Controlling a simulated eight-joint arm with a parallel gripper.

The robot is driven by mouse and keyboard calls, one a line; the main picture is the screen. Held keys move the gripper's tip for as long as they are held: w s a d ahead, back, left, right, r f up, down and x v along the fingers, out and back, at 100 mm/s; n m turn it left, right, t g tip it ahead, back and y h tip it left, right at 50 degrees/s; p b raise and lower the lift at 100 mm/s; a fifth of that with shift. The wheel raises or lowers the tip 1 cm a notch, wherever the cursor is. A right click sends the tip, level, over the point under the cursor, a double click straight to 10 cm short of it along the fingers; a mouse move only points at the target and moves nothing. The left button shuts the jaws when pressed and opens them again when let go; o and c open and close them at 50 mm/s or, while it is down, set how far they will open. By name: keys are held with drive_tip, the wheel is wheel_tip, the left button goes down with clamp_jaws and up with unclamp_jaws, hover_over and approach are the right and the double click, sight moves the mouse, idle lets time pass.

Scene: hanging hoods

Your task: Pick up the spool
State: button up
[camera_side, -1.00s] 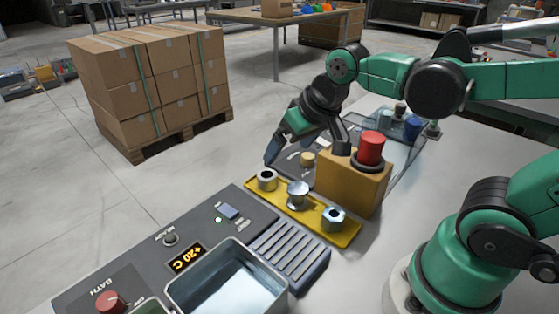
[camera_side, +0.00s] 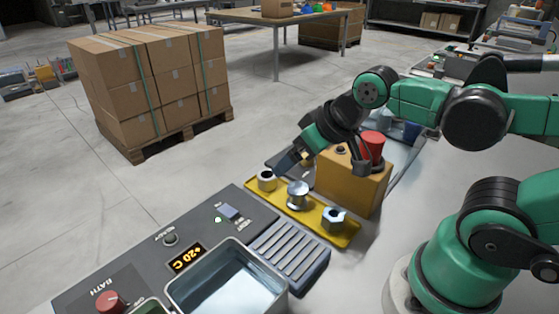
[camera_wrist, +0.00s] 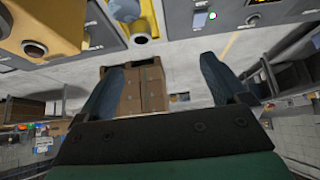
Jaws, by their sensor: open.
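The spool (camera_side: 298,194) is a shiny silver flanged piece. In the side view it stands upright in the middle of a narrow yellow tray (camera_side: 296,211). A silver ring (camera_side: 267,181) is at the tray's far end and a silver hex nut (camera_side: 333,217) at its near end. My gripper (camera_wrist: 160,82) is open with nothing between its blue-grey fingers. In the side view a blue finger is above and behind the ring, apart from the spool. I cannot make out the spool in the wrist view.
A yellow box with a red button (camera_side: 372,146) stands right behind the tray. A ribbed block (camera_side: 289,250) and an open metal basin (camera_side: 228,285) lie in front. Stacked cartons (camera_side: 150,85) are on the floor beyond. The grey bench surface at the right is largely clear.

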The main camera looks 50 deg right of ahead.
idle(0.5)
drive_tip(key=m+g, duration=0.2)
drive_tip(key=g, duration=0.4)
hover_over(298, 188)
drive_tip(key=f, duration=0.5)
drive_tip(key=shift+a, duration=0.25)
drive_tip(key=shift+d+f+m+g, duration=0.25)
drive_tip(key=shift+f+m+g, duration=0.05)
drive_tip(key=shift+f+g, duration=0.25)
drive_tip(key=shift+f, duration=2.9)
clamp_jaws()
drive_tip(key=shift+r, duration=0.1)
